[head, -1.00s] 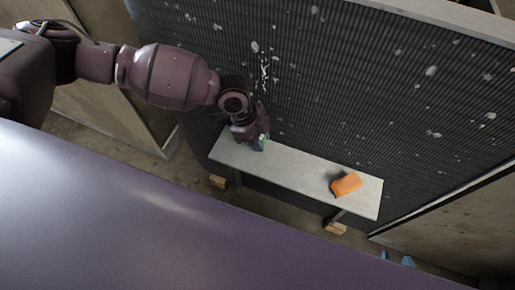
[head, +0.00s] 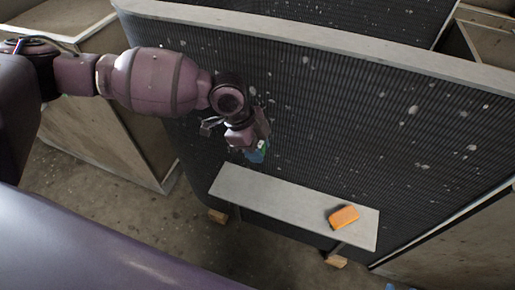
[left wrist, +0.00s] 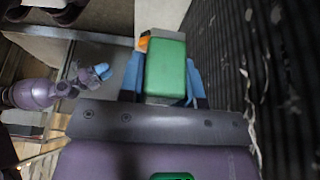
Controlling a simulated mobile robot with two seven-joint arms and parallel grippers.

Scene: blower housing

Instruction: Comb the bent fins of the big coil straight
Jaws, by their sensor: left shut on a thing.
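The big coil (head: 330,120) is a large dark panel of fine fins standing upright. Pale marks dot its face, with pale, bent-looking streaks near my left arm; similar streaks show in the left wrist view (left wrist: 248,95). My left gripper (head: 259,150) is shut on a green block-like tool (left wrist: 166,68), which looks like the fin comb. It is in front of the coil's face, above the bench's left end. Any teeth on the tool are hidden. My right gripper (left wrist: 97,72) shows small in the left wrist view, blue fingertips apart and apparently empty, away from the coil.
A narrow grey bench (head: 280,200) stands along the coil's foot. An orange block with a dark side (head: 343,216) lies toward its right end. Wooden crate-like walls (head: 95,130) stand left of the coil. Bare floor (head: 120,215) lies in front.

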